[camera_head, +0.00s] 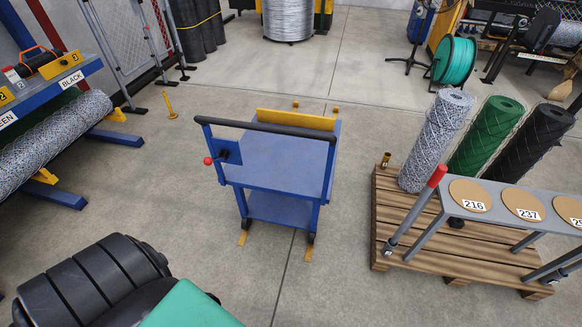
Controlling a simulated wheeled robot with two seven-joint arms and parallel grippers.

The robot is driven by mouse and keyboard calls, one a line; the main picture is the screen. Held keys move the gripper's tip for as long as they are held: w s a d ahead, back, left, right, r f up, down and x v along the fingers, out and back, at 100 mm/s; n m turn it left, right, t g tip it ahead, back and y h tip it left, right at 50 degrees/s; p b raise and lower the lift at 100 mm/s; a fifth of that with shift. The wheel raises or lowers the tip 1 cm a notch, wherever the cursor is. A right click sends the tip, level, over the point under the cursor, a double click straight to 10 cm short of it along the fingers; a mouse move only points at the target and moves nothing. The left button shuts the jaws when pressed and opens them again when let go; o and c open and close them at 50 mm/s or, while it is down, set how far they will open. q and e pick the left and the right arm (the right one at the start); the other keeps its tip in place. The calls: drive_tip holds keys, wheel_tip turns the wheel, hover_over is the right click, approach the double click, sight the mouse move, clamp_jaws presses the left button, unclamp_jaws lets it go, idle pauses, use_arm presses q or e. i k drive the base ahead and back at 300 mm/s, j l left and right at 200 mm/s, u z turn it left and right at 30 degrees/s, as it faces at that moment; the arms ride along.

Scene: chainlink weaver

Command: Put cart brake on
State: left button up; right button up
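A blue cart (280,165) stands on the floor in the middle of the head view. It has a flat top, a lower shelf (280,208), a dark push bar (262,128) on the near side and a yellow board (296,119) at the far edge. A small lever with a red knob (208,160) sticks out to the left from a dark blue bracket (229,152) under the bar's left end. I cannot tell whether this brake lever is on or off. The near wheels (311,237) stand by yellow floor marks. Neither of my grippers is in view.
A wooden pallet (389,228) with mesh rolls and a grey numbered rack (499,214) stands right. A blue bench (48,84) with a speckled roll (55,143) stands left. A thin yellow post (170,107) stands left of the cart. Floor around the cart is mostly clear.

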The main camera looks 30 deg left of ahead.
sight(209, 161)
drive_tip(key=u, duration=0.4)
drive_tip(key=k+j+u, duration=0.1)
drive_tip(key=u, duration=0.75)
drive_tip(key=j+u, duration=0.15)
drive_tip(key=u, duration=0.25)
drive_tip(key=k, duration=0.05)
